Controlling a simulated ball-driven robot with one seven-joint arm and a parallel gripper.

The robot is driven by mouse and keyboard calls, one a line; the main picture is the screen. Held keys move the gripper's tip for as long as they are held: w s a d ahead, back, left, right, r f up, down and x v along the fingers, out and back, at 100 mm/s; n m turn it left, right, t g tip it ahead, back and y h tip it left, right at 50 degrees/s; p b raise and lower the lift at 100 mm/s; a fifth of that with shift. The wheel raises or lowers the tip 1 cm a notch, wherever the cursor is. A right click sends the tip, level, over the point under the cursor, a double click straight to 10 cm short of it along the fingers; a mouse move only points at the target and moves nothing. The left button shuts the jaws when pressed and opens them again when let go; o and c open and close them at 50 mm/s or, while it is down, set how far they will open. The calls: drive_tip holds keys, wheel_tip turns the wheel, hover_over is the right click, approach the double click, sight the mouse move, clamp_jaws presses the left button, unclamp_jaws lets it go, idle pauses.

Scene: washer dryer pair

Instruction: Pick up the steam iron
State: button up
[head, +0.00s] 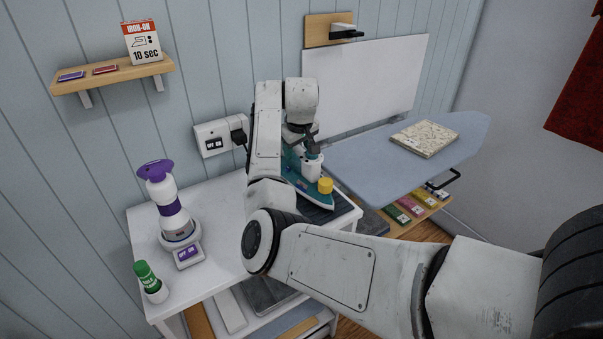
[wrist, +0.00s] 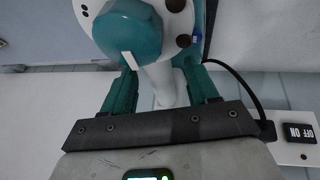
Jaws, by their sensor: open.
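The steam iron (head: 312,168) is white and teal with a yellow cap. It rests on a dark pad (head: 342,206) at the right end of the white table. My gripper (head: 310,143) is directly above the iron, pointing down at it; my arm hides part of both. In the wrist view my gripper (wrist: 163,95) has its teal fingers apart, one on each side of a white part of the iron (wrist: 166,88). A rounded teal part of the iron fills the top of that view. I cannot tell whether either finger touches it.
The ironing board (head: 365,160) with a folded cloth (head: 424,138) is close on the right. A wall socket with a black plug (head: 238,136) is behind my arm.

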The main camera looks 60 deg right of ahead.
drive_tip(key=shift+w+d+f, duration=0.15)
drive_tip(key=shift+f, duration=0.45)
drive_tip(key=shift+c, duration=0.4)
clamp_jaws()
drive_tip(key=shift+r, duration=0.15)
